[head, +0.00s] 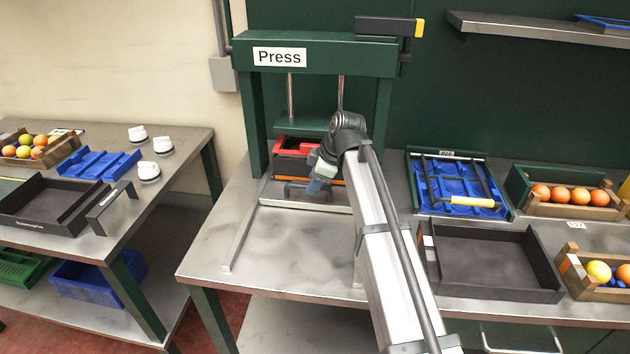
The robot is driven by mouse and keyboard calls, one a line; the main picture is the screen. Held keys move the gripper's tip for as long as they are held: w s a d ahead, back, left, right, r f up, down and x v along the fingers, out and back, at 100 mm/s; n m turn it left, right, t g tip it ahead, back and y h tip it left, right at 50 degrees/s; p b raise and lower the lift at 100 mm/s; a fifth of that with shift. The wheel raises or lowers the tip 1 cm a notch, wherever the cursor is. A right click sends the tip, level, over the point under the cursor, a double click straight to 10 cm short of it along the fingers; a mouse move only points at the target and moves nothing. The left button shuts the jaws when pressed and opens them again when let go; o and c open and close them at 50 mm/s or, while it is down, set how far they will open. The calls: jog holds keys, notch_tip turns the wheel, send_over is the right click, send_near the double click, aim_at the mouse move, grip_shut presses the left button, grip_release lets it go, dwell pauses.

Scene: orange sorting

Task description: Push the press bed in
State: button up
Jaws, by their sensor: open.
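The green press (315,55), with a "Press" label, stands at the back of the middle table. Under its plate (305,121) a red-edged tray (297,146) sits between the posts. The press bed (306,204) shows as a flat piece with a dark handle (293,190) at its front, between two metal rails (245,228). My gripper (317,182) is at the front of the bed, close to the handle. It is open. Whether it touches the handle cannot be told. My arm hides the bed's right side and part of the right rail.
The tabletop (290,250) in front of the bed is clear. On the right stand a blue tray (455,185), a black tray (490,262) and wooden crates of oranges (570,205). A left table (165,205) holds another black tray (45,203) and white knobs.

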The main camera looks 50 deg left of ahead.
jog(key=v, duration=1.3)
jog(key=shift+d+r, duration=0.15)
jog(key=shift+r, duration=0.05)
